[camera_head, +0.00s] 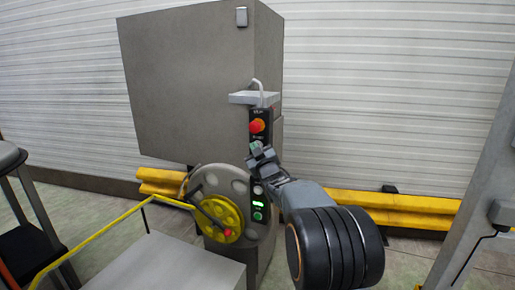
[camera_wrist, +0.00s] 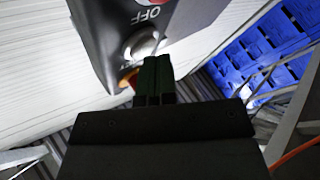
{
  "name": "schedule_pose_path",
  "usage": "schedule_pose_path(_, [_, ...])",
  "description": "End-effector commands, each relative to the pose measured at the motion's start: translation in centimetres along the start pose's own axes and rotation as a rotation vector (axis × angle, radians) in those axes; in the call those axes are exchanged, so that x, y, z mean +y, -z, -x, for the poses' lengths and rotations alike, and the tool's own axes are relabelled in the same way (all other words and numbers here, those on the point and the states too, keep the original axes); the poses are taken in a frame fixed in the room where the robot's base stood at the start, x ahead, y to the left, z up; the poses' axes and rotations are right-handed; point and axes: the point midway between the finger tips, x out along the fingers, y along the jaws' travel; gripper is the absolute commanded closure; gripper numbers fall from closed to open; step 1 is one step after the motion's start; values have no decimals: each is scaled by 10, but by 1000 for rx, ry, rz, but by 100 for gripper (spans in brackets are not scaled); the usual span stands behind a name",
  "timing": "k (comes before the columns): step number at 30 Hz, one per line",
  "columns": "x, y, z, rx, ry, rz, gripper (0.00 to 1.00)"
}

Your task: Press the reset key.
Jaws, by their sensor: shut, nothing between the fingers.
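The panel (camera_wrist: 104,40) carries upside-down "OFF" lettering there. An orange-red part (camera_wrist: 127,78) is partly hidden by the fingers. No reset label is readable.
A lit green display (camera_head: 258,204) and a green button (camera_head: 258,216) are lower on the panel. A yellow handwheel (camera_head: 218,217) is at its left. Yellow rails (camera_head: 400,209) run behind. Blue crates (camera_wrist: 265,50) show in the wrist view.

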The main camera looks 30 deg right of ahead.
Motion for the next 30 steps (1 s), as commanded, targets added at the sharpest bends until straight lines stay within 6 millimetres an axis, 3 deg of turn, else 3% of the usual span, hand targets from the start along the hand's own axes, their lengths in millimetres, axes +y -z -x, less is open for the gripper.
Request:
schedule_pose_path(17, [1,-2,-1,-1,0,0,100])
schedule_pose_path(30, [-8,6,10,0,0,0,100])
